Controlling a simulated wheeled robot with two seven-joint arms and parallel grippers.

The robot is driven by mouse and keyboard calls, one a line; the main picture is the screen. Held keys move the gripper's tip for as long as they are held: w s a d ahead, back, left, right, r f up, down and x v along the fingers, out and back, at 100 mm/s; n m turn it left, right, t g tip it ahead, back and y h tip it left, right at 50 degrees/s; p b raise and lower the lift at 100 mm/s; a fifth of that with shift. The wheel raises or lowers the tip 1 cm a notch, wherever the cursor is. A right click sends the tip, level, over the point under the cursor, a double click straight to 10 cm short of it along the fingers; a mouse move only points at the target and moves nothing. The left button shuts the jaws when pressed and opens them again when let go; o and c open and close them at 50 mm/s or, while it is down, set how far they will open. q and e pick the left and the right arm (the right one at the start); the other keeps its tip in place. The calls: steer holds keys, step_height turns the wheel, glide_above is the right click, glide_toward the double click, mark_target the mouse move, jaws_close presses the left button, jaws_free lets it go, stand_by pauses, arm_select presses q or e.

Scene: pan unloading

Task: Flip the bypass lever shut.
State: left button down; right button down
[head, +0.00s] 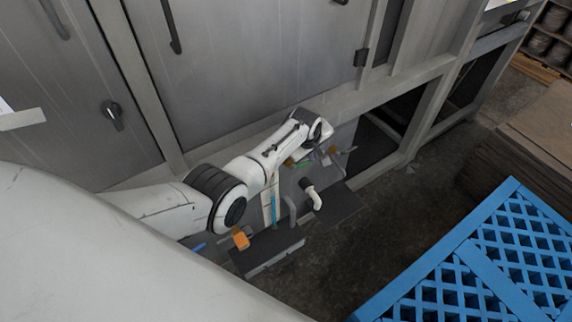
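My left arm comes in from the left and reaches over a low cluster of pipes and fittings in front of the grey cabinet. Its hand end, with the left gripper (321,130), is above the far part of this cluster; its fingers cannot be made out. Just below it are a small orange handle (289,161), a green part (303,164) and a brownish fitting (332,150). A larger orange handle (241,240) sits nearer, at the lower left. I cannot tell which of these is the bypass lever. My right gripper is not in view.
The grey cabinet (250,60) with closed doors stands behind. A white bent pipe with a black end (314,199) and a blue rod (274,211) stand up among the fittings. A blue lattice pallet (480,255) and stacked brown sheets (540,130) are at right. Floor between is clear.

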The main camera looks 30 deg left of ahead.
arm_select(q)
steer(key=shift+f, duration=0.1)
step_height(320, 180, up, 14)
steer(key=s+d+p, duration=0.1)
steer(key=d+p, duration=0.1)
steer(key=p, duration=0.3)
steer(key=shift+s+d, duration=0.25)
steer(key=shift+d, duration=0.15)
steer(key=shift+f, duration=0.1)
